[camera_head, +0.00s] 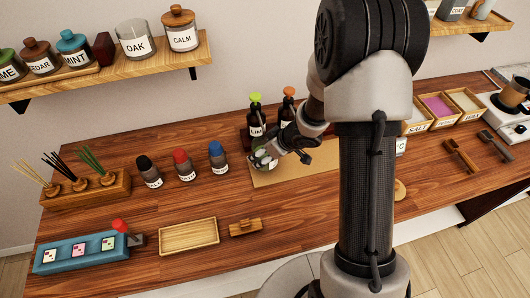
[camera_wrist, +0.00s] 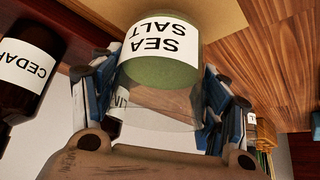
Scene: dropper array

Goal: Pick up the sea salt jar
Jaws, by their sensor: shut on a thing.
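The sea salt jar (camera_wrist: 160,72) is clear glass with green contents and a white label reading SEA SALT, upside down in the wrist view. My gripper (camera_wrist: 158,85) is shut on it, with one finger on each side of the glass. In the head view, my gripper (camera_head: 272,156) is over the left end of the tan mat (camera_head: 290,173). The jar (camera_head: 263,163) is mostly covered there by my gripper. I cannot tell whether its base touches the mat.
Dark bottles with green (camera_head: 255,112) and orange (camera_head: 287,103) tops stand just behind the jar. A brown CEDAR bottle (camera_wrist: 22,75) is close left in the wrist view. Several dark labelled bottles (camera_head: 184,165) stand to the left. An empty wooden tray (camera_head: 188,249) lies in front.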

